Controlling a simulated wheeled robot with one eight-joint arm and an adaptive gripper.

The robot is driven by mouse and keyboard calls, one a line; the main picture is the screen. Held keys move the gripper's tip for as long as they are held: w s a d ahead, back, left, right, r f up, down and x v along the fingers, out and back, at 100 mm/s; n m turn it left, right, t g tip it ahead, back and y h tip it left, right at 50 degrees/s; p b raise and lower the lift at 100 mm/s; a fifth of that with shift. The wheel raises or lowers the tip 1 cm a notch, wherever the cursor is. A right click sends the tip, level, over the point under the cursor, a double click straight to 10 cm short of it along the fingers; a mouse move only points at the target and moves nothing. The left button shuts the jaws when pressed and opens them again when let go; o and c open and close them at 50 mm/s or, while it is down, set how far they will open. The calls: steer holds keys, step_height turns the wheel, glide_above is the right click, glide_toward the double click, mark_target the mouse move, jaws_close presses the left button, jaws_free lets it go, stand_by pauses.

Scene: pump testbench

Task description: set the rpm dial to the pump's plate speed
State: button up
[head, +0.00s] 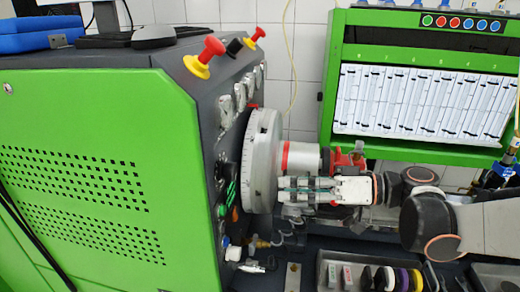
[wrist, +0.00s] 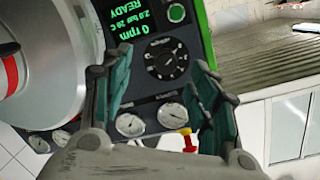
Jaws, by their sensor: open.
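The rpm dial (wrist: 165,60) is a round black knob with a scale around it, on the dark control panel (wrist: 190,45). In the wrist view it lies ahead, between the fingers of my gripper (wrist: 162,72). The green display (wrist: 128,18) reads READY, 2.0 bar, 20 C and 0 rpm. My gripper is open and empty; the picture shows no clear contact with the dial. In the head view my gripper (head: 283,190) points left towards the bench, in front of the large grey disc (head: 262,150). I cannot make out the dial there. No readable pump plate shows.
The grey disc also fills the left of the wrist view (wrist: 45,60), close to one finger. Pressure gauges (wrist: 130,125) and a red-yellow knob (wrist: 188,139) sit near the dial. A tray (head: 335,270) of small parts lies below my arm in the head view.

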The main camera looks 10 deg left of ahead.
mark_target(235, 172)
steer(key=shift+n+g+y, duration=0.4)
steer(key=shift+n+y, duration=0.4)
steer(key=a, duration=0.4)
steer(key=w+a+r+b, duration=0.1)
steer(key=a, duration=0.3)
steer(key=a+r+b, duration=0.1)
steer(key=a, duration=0.4)
steer(key=shift+w, duration=0.35)
steer(key=c, duration=1)
